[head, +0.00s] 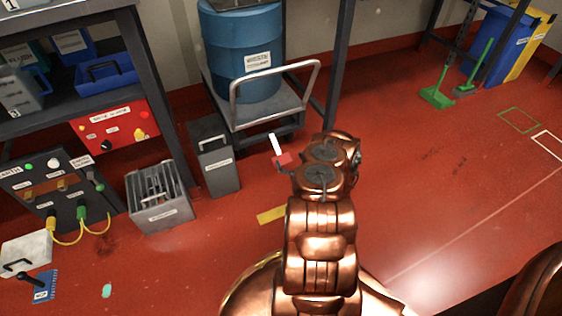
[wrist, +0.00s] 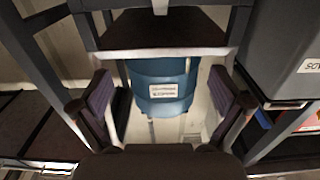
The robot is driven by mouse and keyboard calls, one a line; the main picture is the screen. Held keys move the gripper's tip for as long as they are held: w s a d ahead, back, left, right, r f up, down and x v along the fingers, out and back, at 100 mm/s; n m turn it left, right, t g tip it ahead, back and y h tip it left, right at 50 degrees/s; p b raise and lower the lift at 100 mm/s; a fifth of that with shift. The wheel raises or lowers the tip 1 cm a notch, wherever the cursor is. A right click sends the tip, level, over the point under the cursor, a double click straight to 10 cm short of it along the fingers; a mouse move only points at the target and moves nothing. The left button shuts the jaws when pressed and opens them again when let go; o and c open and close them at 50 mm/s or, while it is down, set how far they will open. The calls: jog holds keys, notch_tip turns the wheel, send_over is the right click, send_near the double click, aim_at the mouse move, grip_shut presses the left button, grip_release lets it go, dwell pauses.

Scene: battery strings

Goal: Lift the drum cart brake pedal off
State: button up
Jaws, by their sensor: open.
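The drum cart (head: 275,122) stands at the back centre in the head view, with a blue drum (head: 243,50) on it. A red pedal (head: 282,159) with a white bar (head: 276,143) shows low at the cart's front, just left of my arm's end. My gripper (wrist: 163,104) is open and empty in the wrist view, its two fingers wide apart. The blue drum (wrist: 165,72) shows beyond them, upside down. A small white piece at the top edge there may be the bar. In the head view, my arm hides most of the gripper.
A dark grey bin (head: 216,160) stands left of the cart, beside a slotted grey crate (head: 160,198). A rack post (head: 340,60) rises right of the cart. A yellow floor strip (head: 271,214) lies before it. Open red floor (head: 440,190) extends to the right.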

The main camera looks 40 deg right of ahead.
jog(key=b, duration=0.4)
send_near(283, 161)
jog(key=x, duration=0.4)
jog(key=shift+a+f, duration=0.15)
jog(key=shift+b+x, duration=1.5)
jog(key=shift+x, duration=2.25)
jog(key=shift+c, duration=0.2)
